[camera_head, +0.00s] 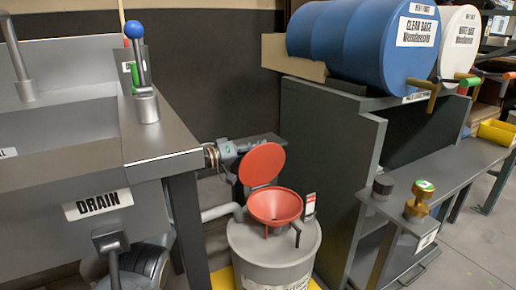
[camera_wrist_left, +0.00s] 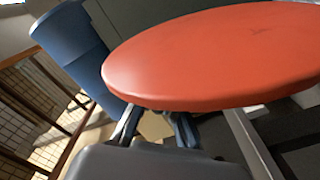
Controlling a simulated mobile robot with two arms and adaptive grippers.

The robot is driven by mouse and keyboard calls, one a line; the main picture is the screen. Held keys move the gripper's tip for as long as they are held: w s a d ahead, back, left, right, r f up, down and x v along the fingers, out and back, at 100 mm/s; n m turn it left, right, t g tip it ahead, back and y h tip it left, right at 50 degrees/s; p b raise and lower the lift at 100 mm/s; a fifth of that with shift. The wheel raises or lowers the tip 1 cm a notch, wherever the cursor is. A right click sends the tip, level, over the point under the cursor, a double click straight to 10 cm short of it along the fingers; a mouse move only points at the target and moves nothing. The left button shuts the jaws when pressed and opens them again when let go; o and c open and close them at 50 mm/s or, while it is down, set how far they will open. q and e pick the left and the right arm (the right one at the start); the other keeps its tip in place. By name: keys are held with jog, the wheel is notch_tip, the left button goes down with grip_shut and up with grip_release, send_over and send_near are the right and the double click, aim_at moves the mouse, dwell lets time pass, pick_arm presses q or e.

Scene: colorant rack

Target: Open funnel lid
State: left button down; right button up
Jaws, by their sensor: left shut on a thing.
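The round red funnel lid (camera_head: 263,164) stands raised and tilted up behind the red funnel (camera_head: 275,206), whose bowl is uncovered. The funnel sits on top of a grey drum (camera_head: 272,262). My left gripper (camera_head: 240,152) reaches in behind the sink and is at the lid's upper left edge, partly hidden by the lid. In the left wrist view the lid (camera_wrist_left: 215,60) fills the upper right, and my left gripper's fingers (camera_wrist_left: 153,122) are at its near rim, shut on it. The exact contact is hidden. My right gripper is not in view.
A grey sink bench with a DRAIN label (camera_head: 98,204) and a blue-knobbed lever (camera_head: 138,50) stands at the left. A dark rack (camera_head: 318,150) bearing a blue barrel (camera_head: 360,42) stands close at the right. Bare floor shows at the far right.

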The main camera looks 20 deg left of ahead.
pick_arm(q)
jog(key=c, duration=1.4)
grip_release()
jog(key=shift+s+a, duration=0.1)
jog(key=v, duration=1.2)
jog(key=shift+f, duration=0.1)
